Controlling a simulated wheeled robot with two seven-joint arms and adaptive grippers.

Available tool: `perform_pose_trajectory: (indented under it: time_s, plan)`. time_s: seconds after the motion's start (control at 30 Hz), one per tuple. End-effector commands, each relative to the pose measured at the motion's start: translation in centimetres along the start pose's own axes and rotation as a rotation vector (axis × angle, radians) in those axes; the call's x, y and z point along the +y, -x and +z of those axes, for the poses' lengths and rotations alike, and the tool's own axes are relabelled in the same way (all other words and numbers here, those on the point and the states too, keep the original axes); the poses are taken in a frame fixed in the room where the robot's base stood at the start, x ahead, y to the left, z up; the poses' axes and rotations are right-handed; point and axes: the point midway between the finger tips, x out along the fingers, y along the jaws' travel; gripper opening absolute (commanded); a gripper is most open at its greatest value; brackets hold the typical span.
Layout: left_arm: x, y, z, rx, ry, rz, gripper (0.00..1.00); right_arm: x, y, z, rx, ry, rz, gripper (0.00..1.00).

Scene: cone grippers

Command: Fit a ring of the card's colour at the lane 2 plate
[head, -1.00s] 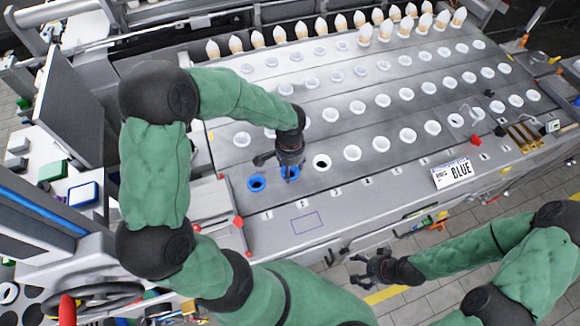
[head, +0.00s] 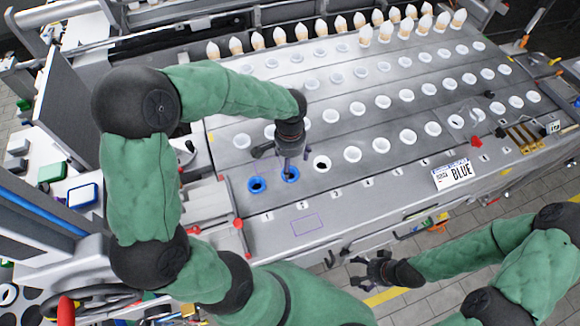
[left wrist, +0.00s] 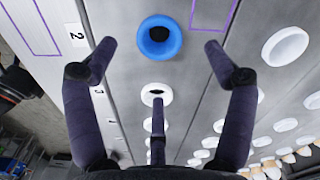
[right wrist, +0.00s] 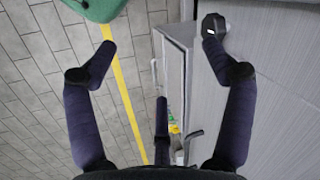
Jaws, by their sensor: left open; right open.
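A white card (head: 452,173) reading BLUE lies at the front right of the bench. Two blue rings sit side by side at the front left of the grid: one ring (head: 257,185) at the left end, another (head: 289,175) beside it. In the left wrist view, the second blue ring (left wrist: 160,28) lies beside the label 2 (left wrist: 77,36), flat around a dark hole. My left gripper (head: 284,160) is open and empty just above that ring, its fingers apart on either side. My right gripper (head: 372,268) is open and empty off the bench's front edge.
A white ring (head: 321,163) sits to the right of the blue pair, with more white rings in rows behind. White-tipped cones (head: 365,34) stand along the back edge. A purple outlined rectangle (head: 307,224) marks bare front surface. A red knob (head: 476,142) is at the right.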

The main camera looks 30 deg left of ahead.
Motion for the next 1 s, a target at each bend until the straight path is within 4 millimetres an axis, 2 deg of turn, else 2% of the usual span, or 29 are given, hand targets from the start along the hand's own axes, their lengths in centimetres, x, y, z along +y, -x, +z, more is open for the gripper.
perform_pose_trajectory:
  time_s: [0.03, 0.2, 0.4, 0.57, 1.0]
  plan:
    - [0.0, 1.2, -0.1, 0.006, 0.0, 0.0, 0.84, 0.0, 0.0, 0.0, 0.0, 0.0, 0.0, 0.83]
    - [0.1, 4.2, 0.0, 0.003, 0.0, 0.001, 0.84, 0.0, 0.0, 0.0, 0.0, 0.0, 0.0, 0.83]
    - [0.0, 6.3, 0.0, 0.0, -0.002, 0.001, 0.84, 0.0, 0.0, 0.0, 0.0, 0.0, 0.0, 0.83]
    - [0.0, 6.9, 0.0, -0.001, -0.001, 0.002, 0.84, 0.0, 0.0, 0.0, 0.0, 0.0, 0.0, 0.83]
    - [0.0, 6.9, 0.0, -0.001, -0.001, 0.001, 0.84, 0.0, 0.0, 0.0, 0.0, 0.0, 0.0, 0.83]
